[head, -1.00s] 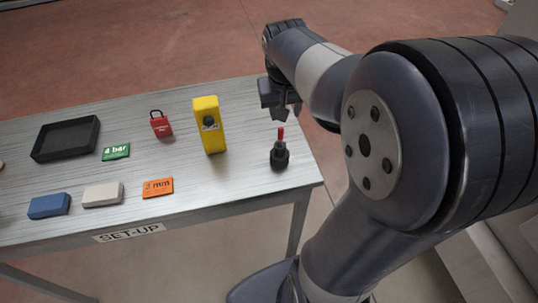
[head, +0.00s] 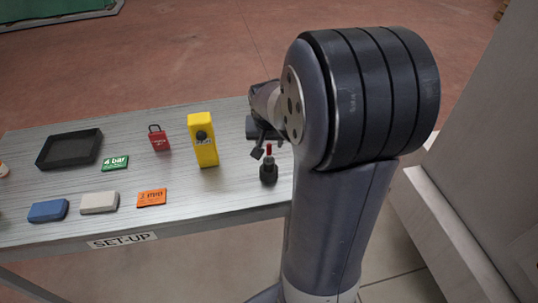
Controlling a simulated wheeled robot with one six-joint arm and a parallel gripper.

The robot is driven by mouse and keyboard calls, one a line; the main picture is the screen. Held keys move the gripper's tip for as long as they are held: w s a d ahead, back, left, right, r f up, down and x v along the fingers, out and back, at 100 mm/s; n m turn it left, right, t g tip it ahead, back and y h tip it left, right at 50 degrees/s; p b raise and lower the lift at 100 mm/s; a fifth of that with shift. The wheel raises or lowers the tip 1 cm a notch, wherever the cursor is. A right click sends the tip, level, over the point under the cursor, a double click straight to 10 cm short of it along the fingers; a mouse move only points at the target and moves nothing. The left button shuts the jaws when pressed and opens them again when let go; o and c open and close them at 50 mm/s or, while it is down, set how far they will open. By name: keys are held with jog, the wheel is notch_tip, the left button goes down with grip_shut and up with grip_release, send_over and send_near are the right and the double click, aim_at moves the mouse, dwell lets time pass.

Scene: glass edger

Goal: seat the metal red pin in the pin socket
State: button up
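The red pin (head: 268,149) stands upright in a black round holder (head: 268,174) near the right end of the table. Its lower part is hidden inside the holder. I cannot tell whether this holder is the pin socket. My gripper (head: 262,148) is just behind and above the holder, close to the red pin's top. One dark finger shows left of the pin; the other side is largely hidden by my arm. I cannot see whether the fingers touch the pin.
A yellow block (head: 203,147) with a dark round part stands left of the holder. A red padlock (head: 159,140), green card (head: 115,163), orange card (head: 152,198), black tray (head: 98,147), blue block (head: 47,211) and pale block (head: 99,203) lie farther left on the table (head: 215,190).

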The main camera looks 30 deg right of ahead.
aim_at(269, 144)
jog(key=shift+x, duration=1.8)
jog(key=shift+w, duration=0.1)
grip_shut()
